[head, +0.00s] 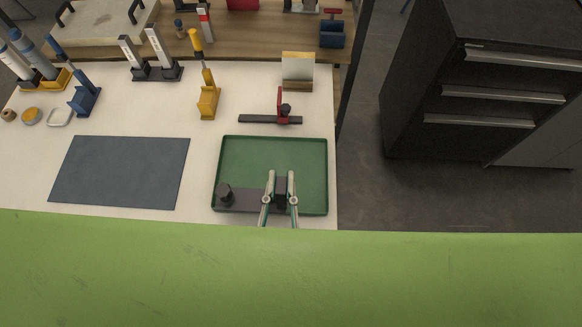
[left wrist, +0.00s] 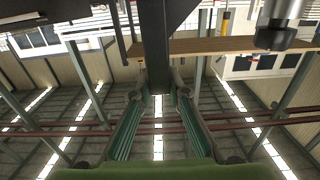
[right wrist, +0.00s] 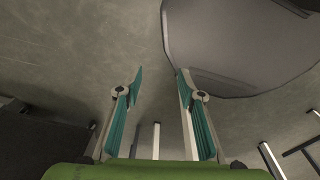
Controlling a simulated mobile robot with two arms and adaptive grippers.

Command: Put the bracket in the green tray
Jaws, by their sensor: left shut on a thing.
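The bracket, a dark grey flat bar with a black round knob, shows in the head view (head: 240,202) over the near left part of the green tray (head: 275,147). My left gripper (head: 281,182) is shut on its dark upright part, near the tray's front edge. In the left wrist view the dark upright of the bracket (left wrist: 156,45) stands between the fingertips (left wrist: 161,85), and a grey knob shows at upper right. I cannot tell whether the bracket touches the tray floor. My right gripper (right wrist: 160,80) is open and empty in the right wrist view, and out of the head view.
A blue-grey mat (head: 120,172) lies left of the tray. A red-and-dark clamp (head: 271,119) lies just behind it. A yellow-handled tool in a stand (head: 208,100) and a card holder (head: 297,72) stand farther back. A black drawer cabinet (head: 480,90) is at right.

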